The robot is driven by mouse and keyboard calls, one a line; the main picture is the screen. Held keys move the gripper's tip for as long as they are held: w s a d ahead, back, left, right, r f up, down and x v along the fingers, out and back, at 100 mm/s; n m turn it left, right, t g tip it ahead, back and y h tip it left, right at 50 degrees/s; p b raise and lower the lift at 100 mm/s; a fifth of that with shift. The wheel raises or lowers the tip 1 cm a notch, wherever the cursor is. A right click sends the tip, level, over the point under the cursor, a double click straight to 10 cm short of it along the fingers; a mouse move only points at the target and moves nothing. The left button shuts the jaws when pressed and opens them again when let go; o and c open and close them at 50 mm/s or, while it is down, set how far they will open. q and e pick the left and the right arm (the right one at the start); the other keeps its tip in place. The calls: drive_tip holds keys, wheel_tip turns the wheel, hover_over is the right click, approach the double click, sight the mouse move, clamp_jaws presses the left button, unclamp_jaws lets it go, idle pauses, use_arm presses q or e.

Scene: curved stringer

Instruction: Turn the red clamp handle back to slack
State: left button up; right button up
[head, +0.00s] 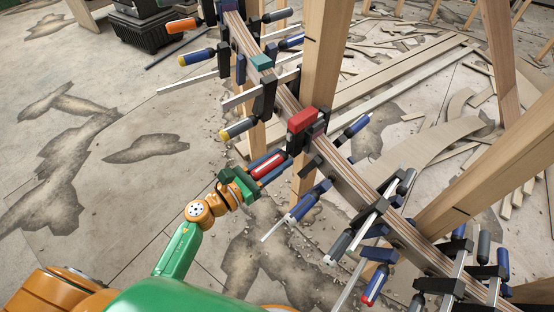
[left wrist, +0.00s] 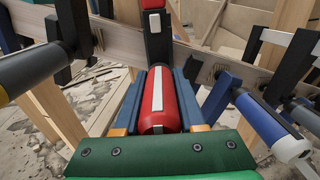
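The red clamp handle (head: 270,167), a red cylinder with a white stripe, points out from the near side of the curved laminated beam. It also fills the middle of the left wrist view (left wrist: 158,103). Its clamp has a red block (head: 301,120) on top of the beam. My left gripper (head: 269,163) has its blue fingers along both sides of the handle, close against it with no clear gap; it looks shut on the handle. The white stripe faces up toward the wrist camera (left wrist: 158,90). My right gripper is not in view.
Several other clamps with blue handles line the curved beam (head: 350,184) on both sides; one blue handle (left wrist: 270,125) is close on the right. Wooden posts (head: 327,55) stand beside the beam. Boards and offcuts litter the floor behind.

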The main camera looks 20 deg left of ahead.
use_arm(q)
drive_tip(key=c, duration=0.4)
clamp_jaws()
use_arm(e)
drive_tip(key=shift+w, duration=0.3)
